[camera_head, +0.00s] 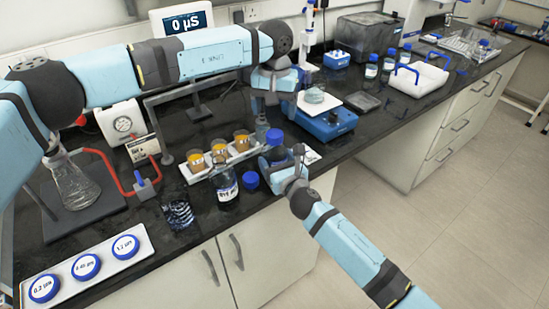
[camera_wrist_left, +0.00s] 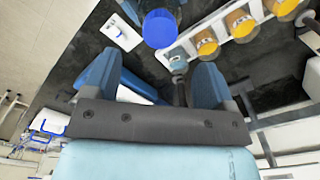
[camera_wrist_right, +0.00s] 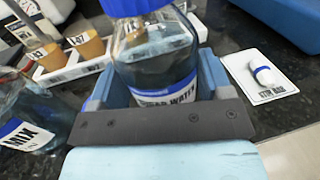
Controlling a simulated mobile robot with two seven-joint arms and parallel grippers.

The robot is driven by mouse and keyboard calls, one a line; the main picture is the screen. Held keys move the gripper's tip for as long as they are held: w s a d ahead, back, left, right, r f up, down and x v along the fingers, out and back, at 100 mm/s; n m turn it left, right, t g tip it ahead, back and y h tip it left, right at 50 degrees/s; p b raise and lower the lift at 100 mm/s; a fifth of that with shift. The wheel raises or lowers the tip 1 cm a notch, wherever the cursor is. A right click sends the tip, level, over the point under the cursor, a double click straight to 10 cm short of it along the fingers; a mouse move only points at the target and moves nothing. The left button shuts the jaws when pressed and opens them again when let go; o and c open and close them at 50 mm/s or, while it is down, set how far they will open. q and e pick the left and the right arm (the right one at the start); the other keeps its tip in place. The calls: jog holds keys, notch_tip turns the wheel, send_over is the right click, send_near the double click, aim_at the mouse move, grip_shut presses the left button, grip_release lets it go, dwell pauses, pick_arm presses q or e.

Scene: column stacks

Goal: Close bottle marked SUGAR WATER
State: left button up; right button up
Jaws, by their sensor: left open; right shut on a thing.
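The SUGAR WATER bottle (camera_wrist_right: 155,65) is clear glass with pale liquid and a white and blue label. My right gripper (camera_head: 280,155) is shut around its body. Its blue cap (camera_head: 274,137) sits over the mouth, also seen in the left wrist view (camera_wrist_left: 160,28); I cannot tell how tight it is. My right gripper and its wrist hide most of the bottle in the head view. My left gripper (camera_wrist_left: 152,82) is open and empty, behind and above the bottle, with the cap beyond its fingertips.
A bottle marked MIX (camera_head: 226,186) stands left of the held bottle, beside a loose blue cap (camera_head: 250,180). A white rack (camera_head: 188,174) with amber-filled beakers is behind. A blue balance (camera_head: 327,124) stands to the right. A small white card (camera_wrist_right: 258,78) lies close by.

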pick_arm(q)
jog(key=shift+r, duration=2.2)
pick_arm(e)
jog(key=o, duration=1.8)
jog(key=shift+c, duration=0.2)
pick_arm(q)
jog(key=shift+r, duration=0.2)
pick_arm(e)
jog(key=v, duration=1.4)
